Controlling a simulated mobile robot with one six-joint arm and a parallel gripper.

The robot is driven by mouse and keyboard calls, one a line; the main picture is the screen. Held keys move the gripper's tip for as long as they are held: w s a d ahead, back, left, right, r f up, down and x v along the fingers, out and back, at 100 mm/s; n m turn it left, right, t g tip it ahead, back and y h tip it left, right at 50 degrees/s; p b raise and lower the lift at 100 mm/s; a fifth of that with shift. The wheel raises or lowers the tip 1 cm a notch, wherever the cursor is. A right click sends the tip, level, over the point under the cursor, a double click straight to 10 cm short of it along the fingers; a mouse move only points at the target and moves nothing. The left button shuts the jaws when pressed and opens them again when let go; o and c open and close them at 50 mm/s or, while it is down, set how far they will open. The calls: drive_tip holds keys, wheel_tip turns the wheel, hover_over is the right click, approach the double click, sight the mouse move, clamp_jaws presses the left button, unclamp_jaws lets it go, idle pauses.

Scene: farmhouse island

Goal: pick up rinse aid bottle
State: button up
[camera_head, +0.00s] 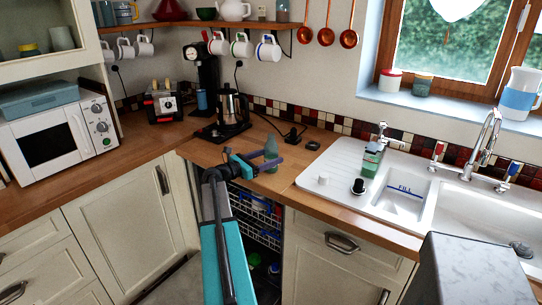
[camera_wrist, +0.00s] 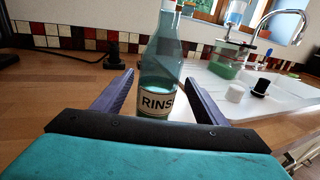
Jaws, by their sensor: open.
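The rinse aid bottle (camera_wrist: 160,65) is a teal-green bottle with a pale label reading "RINS". It stands upright on the wooden worktop. In the wrist view it is between the two dark fingers of my gripper (camera_wrist: 160,95), with gaps to both sides. My gripper is open and not closed on it. In the head view the bottle (camera_head: 271,148) shows just beyond my gripper (camera_head: 258,162), above the open dishwasher. The bottle's base is partly hidden behind my gripper's body in the wrist view.
A white cap (camera_head: 323,179) and a black cap (camera_head: 358,186) are on the sink's drainboard, with a green soap bottle (camera_head: 371,160) behind. A metal coffee pot (camera_head: 230,106) stands back left. A black plug (camera_head: 292,135) lies behind the bottle. A dishwasher rack (camera_head: 255,213) is below.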

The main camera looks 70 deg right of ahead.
sight(276, 154)
drive_tip(key=shift+s+d, duration=0.1)
drive_tip(key=shift+p+x, duration=1.1)
drive_tip(key=shift+x, duration=0.75)
drive_tip(key=shift+s+d+f, duration=0.2)
drive_tip(key=shift+s+d, duration=0.05)
drive_tip(key=shift+d, duration=0.35)
drive_tip(key=c, duration=1.3)
drive_tip(key=shift+r, duration=0.15)
drive_tip(key=w+a+r+b, duration=0.1)
drive_tip(key=a+r+b, duration=0.1)
drive_tip(key=a, duration=0.6)
drive_tip(key=w+a+r+b, duration=0.1)
drive_tip(key=a+r+b, duration=0.1)
drive_tip(key=a, duration=0.5)
drive_tip(key=shift+w+a+r+b, duration=0.35)
drive_tip(key=shift+a+r+b, duration=0.05)
drive_tip(key=shift+b, duration=0.3)
